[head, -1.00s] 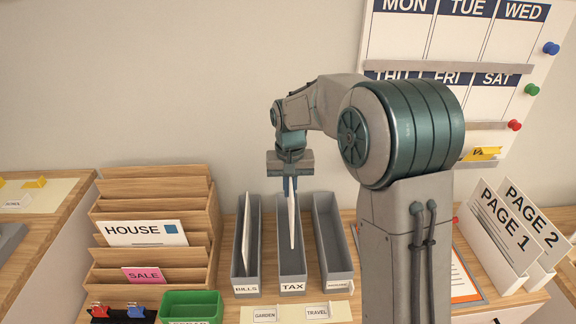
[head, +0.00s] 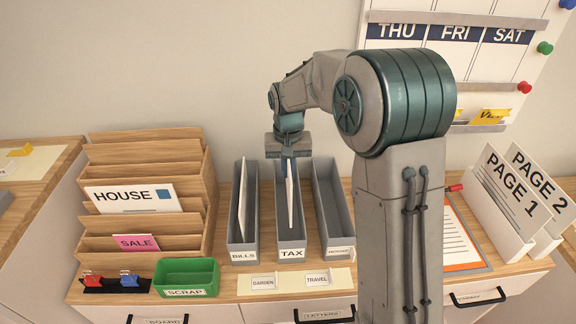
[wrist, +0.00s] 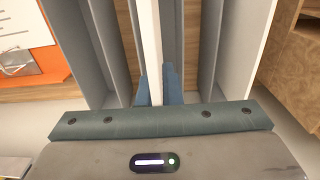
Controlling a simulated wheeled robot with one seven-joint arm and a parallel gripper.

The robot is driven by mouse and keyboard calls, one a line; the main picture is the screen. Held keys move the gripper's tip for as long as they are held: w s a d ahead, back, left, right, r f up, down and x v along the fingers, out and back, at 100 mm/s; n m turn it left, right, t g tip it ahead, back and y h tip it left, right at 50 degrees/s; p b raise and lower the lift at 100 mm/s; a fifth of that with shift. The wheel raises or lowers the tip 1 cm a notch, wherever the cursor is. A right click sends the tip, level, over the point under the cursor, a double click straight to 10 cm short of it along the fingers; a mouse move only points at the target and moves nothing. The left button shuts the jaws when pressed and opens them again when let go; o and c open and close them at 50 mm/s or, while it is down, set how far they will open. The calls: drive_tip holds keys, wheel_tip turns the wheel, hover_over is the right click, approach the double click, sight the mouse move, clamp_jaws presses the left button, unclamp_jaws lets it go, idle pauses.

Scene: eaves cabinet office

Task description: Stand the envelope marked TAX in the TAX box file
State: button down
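My gripper (head: 289,166) is shut on a thin white envelope (head: 294,200), held upright and seen nearly edge-on. In the wrist view the blue fingers (wrist: 159,84) lie on both sides of the envelope (wrist: 151,35). Its marking cannot be read. The grey TAX box file (head: 291,245), open at the top, is the middle of three. The envelope is over or partly inside it, between its side walls; whether it touches the floor is hidden.
The BILLS box file (head: 243,247) on the left holds a white envelope (head: 243,198). An empty grey box file (head: 335,215) stands on the right. A wooden letter rack (head: 190,222), green SCRAP tray (head: 187,278) and PAGE 1 board (head: 505,200) stand nearby.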

drive_tip(key=shift+f+b, duration=3)
drive_tip(key=shift+f, duration=1.8)
drive_tip(key=c, duration=1.2)
unclamp_jaws()
drive_tip(key=shift+r, duration=0.1)
drive_tip(key=shift+r+p, duration=2.15)
drive_tip(key=shift+r, duration=0.75)
